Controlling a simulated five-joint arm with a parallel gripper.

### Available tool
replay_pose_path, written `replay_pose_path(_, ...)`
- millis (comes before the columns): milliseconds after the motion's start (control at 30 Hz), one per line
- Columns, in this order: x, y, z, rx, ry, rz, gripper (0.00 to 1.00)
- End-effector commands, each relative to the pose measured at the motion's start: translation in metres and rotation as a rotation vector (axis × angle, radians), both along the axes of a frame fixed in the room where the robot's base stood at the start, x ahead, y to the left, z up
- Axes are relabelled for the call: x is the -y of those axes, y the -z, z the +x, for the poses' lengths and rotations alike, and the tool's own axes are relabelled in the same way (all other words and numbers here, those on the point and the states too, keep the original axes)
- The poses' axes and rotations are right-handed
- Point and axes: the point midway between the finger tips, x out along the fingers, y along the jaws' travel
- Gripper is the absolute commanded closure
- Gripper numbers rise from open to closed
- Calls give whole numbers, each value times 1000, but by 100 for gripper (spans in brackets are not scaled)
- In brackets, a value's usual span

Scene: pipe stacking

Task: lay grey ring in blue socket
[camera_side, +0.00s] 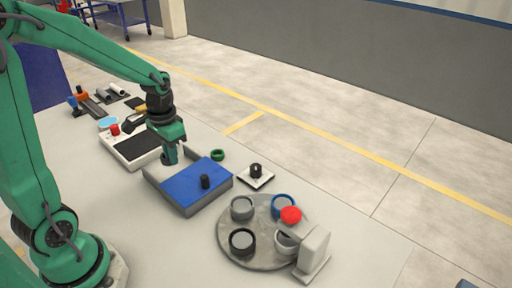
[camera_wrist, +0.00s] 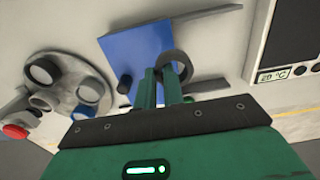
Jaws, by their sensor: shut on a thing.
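My gripper (camera_side: 170,158) is shut on a dark grey ring (camera_wrist: 175,61), above the far left part of the blue tray. In the wrist view the gripper's green fingers (camera_wrist: 160,88) grip the ring near its edge. In the side view the ring is small and mostly lost against the fingers. The blue socket (camera_side: 283,201) is on the round grey plate (camera_side: 262,248), well to the right of my gripper. A red knob covers part of its near side. The socket shows partly in the wrist view (camera_wrist: 87,112) at the left.
The blue tray (camera_side: 190,187) has low grey walls and a black peg (camera_side: 205,182). A green ring (camera_side: 217,155) and a white square with a black post (camera_side: 256,171) lie behind it. Other cups share the plate. A red-knobbed grey stand (camera_side: 313,252) rises at its right edge.

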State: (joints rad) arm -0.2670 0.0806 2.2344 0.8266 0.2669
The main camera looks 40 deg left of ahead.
Motion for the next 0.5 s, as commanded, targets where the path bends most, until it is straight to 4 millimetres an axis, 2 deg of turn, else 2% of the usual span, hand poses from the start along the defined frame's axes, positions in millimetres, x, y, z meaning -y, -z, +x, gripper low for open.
replay_pose_path(267, 3, 0, 4, 0, 2, 0, 100)
replay_pose_path(500, 23, -5, 29, 0, 7, 0, 100)
